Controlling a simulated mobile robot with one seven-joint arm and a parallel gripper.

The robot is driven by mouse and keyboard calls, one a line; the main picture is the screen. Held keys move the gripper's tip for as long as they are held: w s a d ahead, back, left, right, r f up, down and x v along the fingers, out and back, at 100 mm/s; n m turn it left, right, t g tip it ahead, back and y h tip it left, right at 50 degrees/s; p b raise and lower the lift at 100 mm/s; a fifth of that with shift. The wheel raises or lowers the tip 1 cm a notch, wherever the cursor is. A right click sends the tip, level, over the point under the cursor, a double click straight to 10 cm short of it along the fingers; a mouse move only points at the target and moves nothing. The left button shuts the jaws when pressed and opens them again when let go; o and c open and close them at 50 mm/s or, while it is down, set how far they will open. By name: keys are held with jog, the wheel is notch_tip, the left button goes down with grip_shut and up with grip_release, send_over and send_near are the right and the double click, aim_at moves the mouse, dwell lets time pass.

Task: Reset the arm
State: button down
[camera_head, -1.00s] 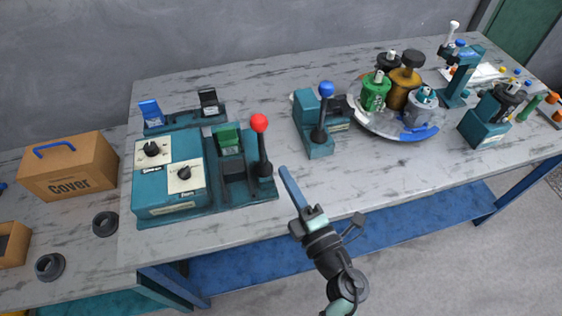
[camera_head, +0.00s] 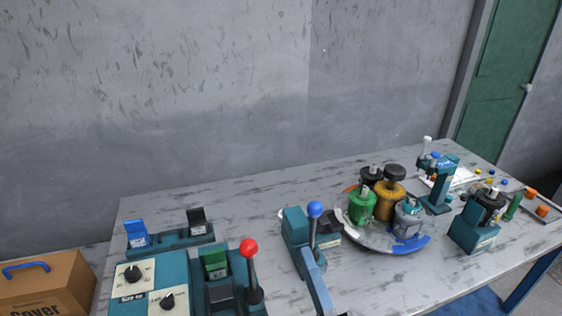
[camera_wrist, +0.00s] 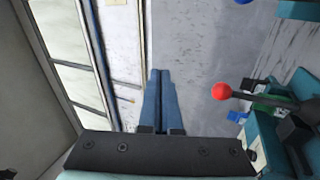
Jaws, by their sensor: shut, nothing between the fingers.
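My gripper (camera_wrist: 160,76) shows in the wrist view as two blue-grey fingers lying together, shut and empty. In the head view its fingers (camera_head: 316,282) rise from the bottom edge, in front of the blue-knobbed lever unit (camera_head: 296,232); the rest of my arm is mostly below the frame. In the wrist view the red lever knob (camera_wrist: 221,91) is to the right of the fingers, apart from them. The same red knob (camera_head: 249,246) stands on the teal control box in the head view.
The marbled table (camera_head: 180,200) carries a teal control box (camera_head: 130,300), a round tray (camera_head: 415,246) with green, gold and grey motors, and a teal press (camera_head: 438,190) at the right. A cardboard cover box (camera_head: 75,275) is at the left. The wall (camera_head: 200,90) stands behind.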

jog(key=s+d+r+m+t+h, duration=0.1)
jog(key=d+r+m+t+h, duration=0.15)
jog(key=r+m+h, duration=0.8)
jog(key=d+r+m+t+h, duration=0.1)
jog(key=r+m+t, duration=0.3)
jog(key=r, duration=1.3)
jog(key=s+a+r+m+y, duration=0.2)
jog(key=s+a+r+m, duration=0.1)
jog(key=r, duration=0.4)
jog(key=s+a+r+m+y, duration=0.2)
jog(key=s+a+r+m, duration=0.1)
jog(key=s+a+r, duration=0.2)
notch_tip(320, 180, up, 3)
jog(key=shift+s+f+p, duration=0.15)
jog(key=shift+p, duration=0.3)
